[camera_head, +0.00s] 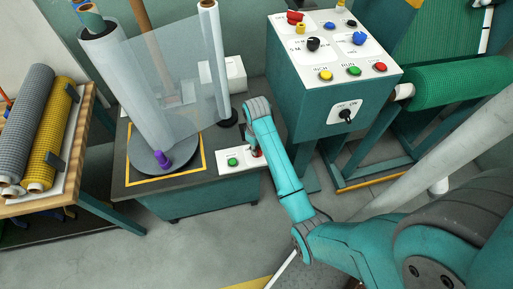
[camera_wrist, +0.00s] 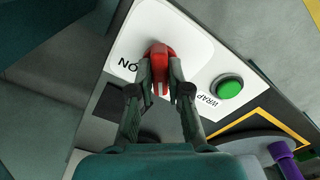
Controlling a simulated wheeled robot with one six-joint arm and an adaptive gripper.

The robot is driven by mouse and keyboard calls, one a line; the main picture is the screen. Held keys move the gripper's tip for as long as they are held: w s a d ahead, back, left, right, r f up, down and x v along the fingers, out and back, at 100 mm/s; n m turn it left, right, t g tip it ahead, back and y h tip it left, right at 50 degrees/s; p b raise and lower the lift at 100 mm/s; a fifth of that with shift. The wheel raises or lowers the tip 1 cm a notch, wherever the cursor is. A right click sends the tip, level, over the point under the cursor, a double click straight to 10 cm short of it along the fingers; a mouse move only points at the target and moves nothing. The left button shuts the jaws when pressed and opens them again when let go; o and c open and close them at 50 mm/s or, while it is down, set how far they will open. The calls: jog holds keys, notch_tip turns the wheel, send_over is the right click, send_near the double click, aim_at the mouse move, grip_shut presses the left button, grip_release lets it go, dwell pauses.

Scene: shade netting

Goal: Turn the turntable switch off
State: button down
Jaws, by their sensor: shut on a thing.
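The turntable switch is a red knob (camera_wrist: 158,54) on a white panel (camera_wrist: 192,38) at the front of the turntable base. My gripper (camera_wrist: 160,72) is shut on the red knob, with one finger on each side of it. An "ON" label stands beside the knob; the rest of the lettering around it is hidden by my fingers. In the head view the knob (camera_head: 257,153) shows only as a small bit of red beside my gripper. The round grey turntable (camera_head: 183,157) carries a tall film-wrapped roll.
A green button (camera_wrist: 228,88) marked "WRAP" sits close to the knob on the same panel. A teal control box (camera_head: 315,85) with several knobs and buttons stands at the right of the base. A wooden table (camera_head: 75,180) with mesh rolls is at left.

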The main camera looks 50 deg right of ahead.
jog(key=shift+n, duration=0.8)
jog(key=c, duration=1.1)
grip_release()
